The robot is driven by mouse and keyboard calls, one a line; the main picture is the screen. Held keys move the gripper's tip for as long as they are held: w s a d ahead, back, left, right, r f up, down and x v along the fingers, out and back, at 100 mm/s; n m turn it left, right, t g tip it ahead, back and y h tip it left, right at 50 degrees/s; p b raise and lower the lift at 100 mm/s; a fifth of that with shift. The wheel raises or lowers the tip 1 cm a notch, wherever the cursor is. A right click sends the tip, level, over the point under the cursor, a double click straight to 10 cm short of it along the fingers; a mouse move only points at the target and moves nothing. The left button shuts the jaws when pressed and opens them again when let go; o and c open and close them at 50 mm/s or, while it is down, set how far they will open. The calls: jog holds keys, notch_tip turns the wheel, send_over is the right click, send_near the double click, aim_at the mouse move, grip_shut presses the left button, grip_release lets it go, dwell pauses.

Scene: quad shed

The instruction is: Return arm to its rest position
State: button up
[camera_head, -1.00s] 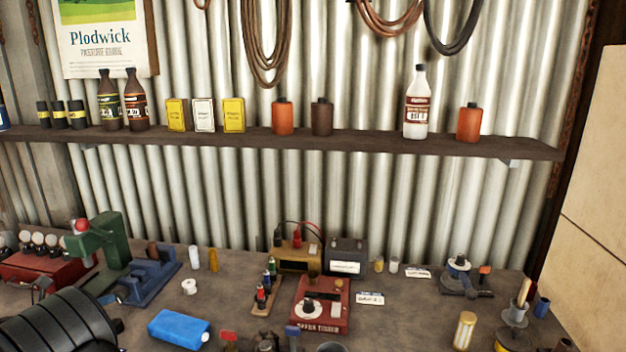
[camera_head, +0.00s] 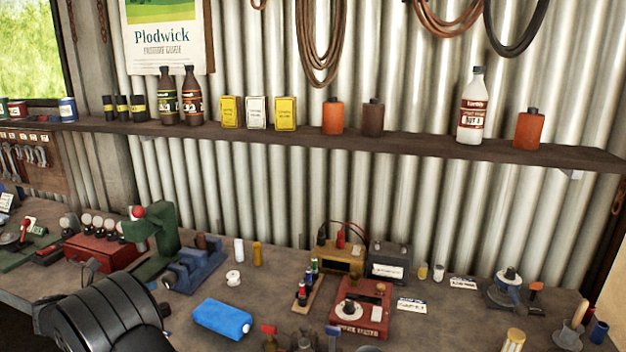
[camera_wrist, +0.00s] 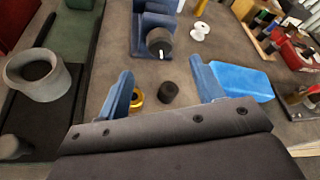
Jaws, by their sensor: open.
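My gripper (camera_wrist: 165,86) shows in the wrist view as two blue fingers standing wide apart. It is open with nothing held between the fingers, above the bench top. A small black cylinder (camera_wrist: 168,93) and a yellow ring-like piece (camera_wrist: 136,97) show on the bench beyond the finger gap. In the head view, my black arm (camera_head: 105,315) fills the lower left, and my gripper is out of sight there.
A blue box (camera_head: 222,318) lies on the bench right of my arm. A blue fixture (camera_head: 190,272), a green press (camera_head: 160,238) and a red device (camera_head: 360,305) stand near. A shelf of bottles (camera_head: 420,148) runs along the wall.

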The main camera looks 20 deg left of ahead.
aim_at(167, 282)
jog(key=x, duration=0.8)
jog(key=shift+w+d+f, duration=0.1)
jog(key=shift+w+f, duration=0.1)
jog(key=shift+w, duration=0.15)
jog(key=shift+s+r+m+y, duration=0.2)
jog(key=shift+m+y, duration=0.1)
jog(key=shift+m, duration=0.2)
jog(key=m+y, duration=0.2)
jog(key=m, duration=0.1)
jog(key=shift+d+m+y, duration=0.1)
jog(key=shift+m+y, duration=0.2)
jog(key=shift+y, duration=0.1)
jog(key=shift+d+f+m+y, duration=0.15)
jog(key=shift+m+y, duration=0.75)
jog(key=shift+m, duration=0.5)
jog(key=shift+m+y, duration=0.7)
jog(key=shift+m, duration=0.4)
jog(key=shift+t, duration=0.3)
jog(key=shift+o, duration=0.2)
